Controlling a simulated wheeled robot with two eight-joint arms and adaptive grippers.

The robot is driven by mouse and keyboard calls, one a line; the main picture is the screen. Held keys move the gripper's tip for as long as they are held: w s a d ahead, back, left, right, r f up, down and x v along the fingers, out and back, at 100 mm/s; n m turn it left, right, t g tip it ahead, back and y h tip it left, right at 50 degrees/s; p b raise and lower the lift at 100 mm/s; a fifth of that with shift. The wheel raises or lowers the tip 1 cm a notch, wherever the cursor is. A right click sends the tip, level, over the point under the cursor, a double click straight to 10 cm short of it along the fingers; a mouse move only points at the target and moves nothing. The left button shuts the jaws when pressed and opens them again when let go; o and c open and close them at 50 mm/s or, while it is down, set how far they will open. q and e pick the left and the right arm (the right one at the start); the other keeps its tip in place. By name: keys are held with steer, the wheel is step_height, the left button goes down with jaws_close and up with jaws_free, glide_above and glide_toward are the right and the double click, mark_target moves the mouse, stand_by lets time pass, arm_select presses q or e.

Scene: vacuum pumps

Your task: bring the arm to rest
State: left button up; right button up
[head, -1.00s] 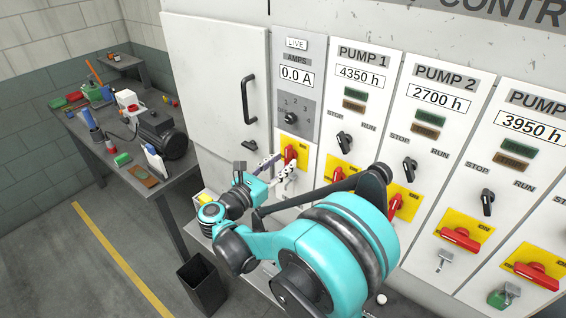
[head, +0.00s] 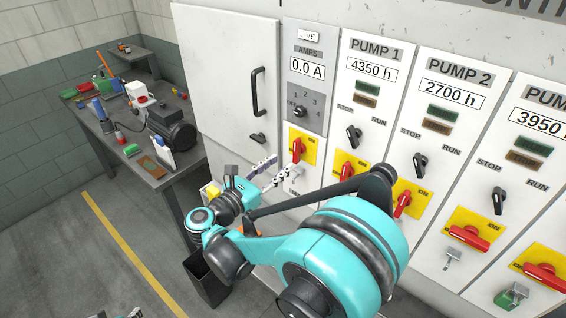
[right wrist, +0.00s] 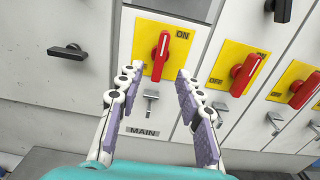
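My right gripper (head: 282,167) is in front of the control panel, just below and left of the red MAIN switch (head: 298,150) on its yellow plate. In the right wrist view, the two purple-padded fingers of the gripper (right wrist: 157,90) are spread apart with nothing between them. The red MAIN handle (right wrist: 160,56) stands roughly upright beyond the fingertips, with no clear contact. My right arm (head: 330,255) is bent in front of the panel.
Pump switches with red handles (head: 403,204) line the panel to the right. A padlock hasp (right wrist: 150,104) hangs below the MAIN switch. A workbench (head: 160,182) with tools and a motor (head: 172,130) stands at the left. A dark bin (head: 207,280) is on the floor beneath my arm.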

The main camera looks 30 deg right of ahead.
steer(key=shift+s+a, duration=0.25)
steer(key=shift+a, duration=0.35)
